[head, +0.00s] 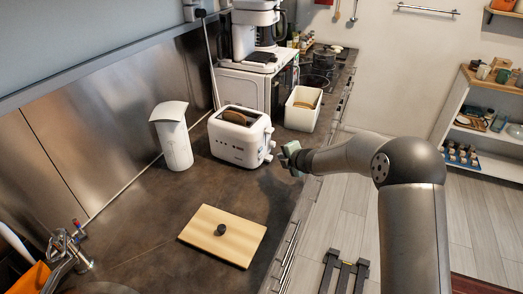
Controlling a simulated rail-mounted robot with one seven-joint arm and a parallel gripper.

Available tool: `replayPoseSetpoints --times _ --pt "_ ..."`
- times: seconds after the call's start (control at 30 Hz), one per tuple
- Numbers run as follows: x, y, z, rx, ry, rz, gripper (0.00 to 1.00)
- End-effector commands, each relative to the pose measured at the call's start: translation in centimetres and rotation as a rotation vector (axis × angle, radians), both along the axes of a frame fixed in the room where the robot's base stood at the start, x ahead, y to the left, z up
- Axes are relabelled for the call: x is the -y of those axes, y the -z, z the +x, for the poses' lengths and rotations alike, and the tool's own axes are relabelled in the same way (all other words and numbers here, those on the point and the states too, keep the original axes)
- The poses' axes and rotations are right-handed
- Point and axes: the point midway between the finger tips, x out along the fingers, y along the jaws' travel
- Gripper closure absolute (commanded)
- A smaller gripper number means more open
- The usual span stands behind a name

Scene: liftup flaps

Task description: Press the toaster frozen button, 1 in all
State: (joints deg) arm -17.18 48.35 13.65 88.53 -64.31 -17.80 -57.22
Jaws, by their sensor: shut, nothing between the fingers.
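A white toaster (238,137) stands on the dark counter, with brown bread showing in its top slot. Small dark marks, perhaps buttons, show on its long front side, too small to tell which is the frozen button. Knobs or levers stick out at its right end. My gripper (284,160) is at the end of the arm, just right of the toaster's right end. It is shut with nothing held. Its fingertips are small in view, and I cannot tell whether they touch the toaster.
A white canister (172,136) stands left of the toaster. A wooden board (204,238) with a black knob lies in front. A white bin (302,108) with bread and a coffee machine (256,38) stand behind. The counter between board and toaster is clear.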

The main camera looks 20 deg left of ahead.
Motion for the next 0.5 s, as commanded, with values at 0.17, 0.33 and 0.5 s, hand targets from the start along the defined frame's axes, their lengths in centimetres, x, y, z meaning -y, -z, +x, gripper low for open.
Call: replayPoseSetpoints --times 0.17,0.33,0.5 --pt "-2.5 0.0 0.1 0.000 -0.001 0.000 1.00" --pt "-4.0 0.0 0.2 0.000 0.000 0.000 1.00" --pt "-4.6 0.0 0.2 -0.001 0.002 -0.001 1.00"
